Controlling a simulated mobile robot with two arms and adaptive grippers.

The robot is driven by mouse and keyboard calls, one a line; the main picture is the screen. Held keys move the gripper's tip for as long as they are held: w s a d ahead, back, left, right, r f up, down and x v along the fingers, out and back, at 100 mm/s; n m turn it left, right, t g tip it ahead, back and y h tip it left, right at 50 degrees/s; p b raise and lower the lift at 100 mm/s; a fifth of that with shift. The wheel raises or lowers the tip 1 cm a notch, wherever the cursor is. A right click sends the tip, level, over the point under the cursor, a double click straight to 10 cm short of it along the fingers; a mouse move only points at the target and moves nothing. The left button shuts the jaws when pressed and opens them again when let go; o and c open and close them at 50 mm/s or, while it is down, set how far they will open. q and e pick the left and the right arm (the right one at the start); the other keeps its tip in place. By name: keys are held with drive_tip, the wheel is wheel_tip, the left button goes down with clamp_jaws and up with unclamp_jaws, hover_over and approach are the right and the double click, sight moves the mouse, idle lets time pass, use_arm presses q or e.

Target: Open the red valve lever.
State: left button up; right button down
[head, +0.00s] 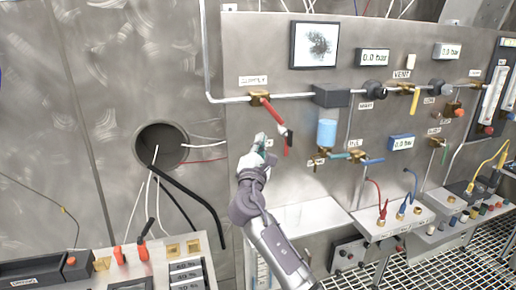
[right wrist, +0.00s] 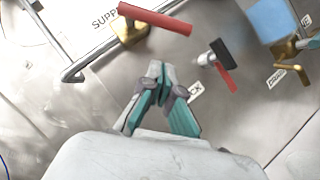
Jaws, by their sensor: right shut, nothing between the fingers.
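The red valve lever (head: 273,114) slants down and right from its brass valve body (head: 259,97) on the pipe. The lever (right wrist: 156,18) and brass body (right wrist: 129,33) also show at the top of the right wrist view. My right gripper (head: 260,141) is below the lever, in front of the panel. In the right wrist view its fingertips (right wrist: 159,74) are together, with nothing between them, apart from the lever. A smaller black and red piece (head: 288,140) sits near the lever's lower end. My left gripper is not in view.
A grey steel panel (head: 240,50) carries the pipe, gauges and other valves. A blue cylinder (head: 327,132) and a yellow lever (head: 415,102) are to the right. A round hole (head: 160,146) with cables is at left. A white ledge (head: 310,215) lies below.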

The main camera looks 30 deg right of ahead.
sight(272, 111)
drive_tip(key=d+r+p, duration=0.1)
drive_tip(key=d, duration=0.1)
drive_tip(key=w+d+r+p, duration=0.1)
drive_tip(key=d+r, duration=0.1)
drive_tip(key=shift+w+d+r+p, duration=0.1)
drive_tip(key=shift+w+d+p, duration=0.1)
drive_tip(key=shift+p, duration=0.15)
